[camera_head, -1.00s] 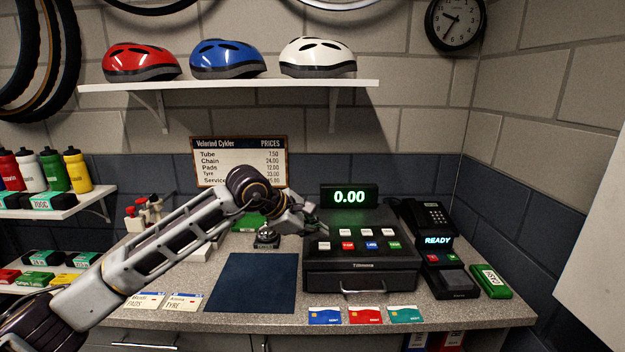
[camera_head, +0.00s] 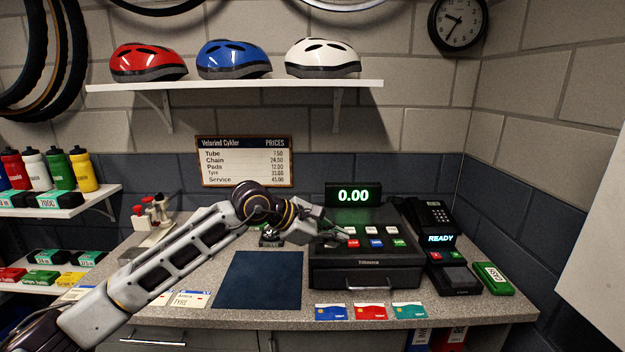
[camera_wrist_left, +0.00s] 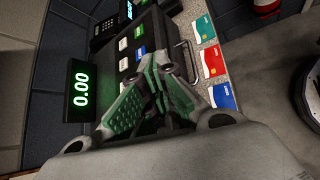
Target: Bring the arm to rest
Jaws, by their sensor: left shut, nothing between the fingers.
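My left arm comes in from the left in the head view, and its gripper (camera_head: 346,235) is at the left part of the till's key area. The fingers are shut with nothing between them. In the left wrist view the gripper (camera_wrist_left: 158,92) is close above the till and hides part of its keys. The black till (camera_head: 365,267) has white, red, blue and green keys and a display (camera_head: 353,195) reading 0.00. I cannot tell whether the fingertips touch a key. My right gripper is not in view.
A card terminal (camera_head: 440,240) reading READY and a green box (camera_head: 493,278) stand right of the till. Several bank cards (camera_head: 370,312) lie along the counter's front edge. A dark blue mat (camera_head: 258,281) lies clear on the left. A shelf with helmets (camera_head: 235,85) hangs above.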

